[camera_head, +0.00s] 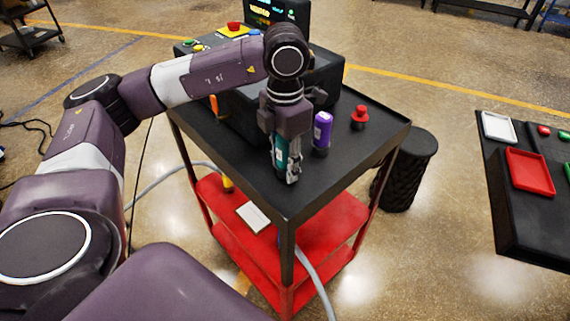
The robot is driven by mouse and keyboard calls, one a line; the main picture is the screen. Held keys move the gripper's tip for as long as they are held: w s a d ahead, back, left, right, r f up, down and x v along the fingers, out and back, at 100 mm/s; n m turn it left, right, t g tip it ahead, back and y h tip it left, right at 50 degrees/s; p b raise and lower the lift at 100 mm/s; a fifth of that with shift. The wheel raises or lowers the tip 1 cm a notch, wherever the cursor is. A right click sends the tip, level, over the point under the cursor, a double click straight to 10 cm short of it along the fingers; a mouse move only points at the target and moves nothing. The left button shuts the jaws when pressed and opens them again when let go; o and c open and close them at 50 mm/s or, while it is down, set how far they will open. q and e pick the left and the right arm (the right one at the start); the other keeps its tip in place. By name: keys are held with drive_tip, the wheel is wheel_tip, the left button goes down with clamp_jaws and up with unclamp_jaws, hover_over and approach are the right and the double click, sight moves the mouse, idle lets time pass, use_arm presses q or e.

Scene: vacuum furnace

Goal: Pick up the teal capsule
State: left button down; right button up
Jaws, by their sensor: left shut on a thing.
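The teal capsule (279,158) stands upright at the front part of the black top of a cart (342,172). My left gripper (289,165) points down over it and is shut on it, with the fingers covering part of its right side. I cannot tell whether the capsule's base touches the cart top. My right gripper does not show.
A purple capsule (322,131) stands close to the right of my left gripper. A red knob-like piece (359,116) stands further right. A dark machine with a lit display (272,12) is behind. A table with a red tray (530,171) is at the right.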

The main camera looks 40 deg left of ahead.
use_arm(q)
wheel_tip(320, 180, up, 8)
drive_tip(key=shift+w+f+b, duration=0.1)
drive_tip(key=shift+f+b, duration=0.05)
drive_tip(key=shift+b, duration=0.6)
wheel_tip(320, 180, up, 10)
drive_tip(key=p, duration=0.2)
drive_tip(key=shift+p, duration=0.35)
drive_tip(key=shift+r, duration=0.8)
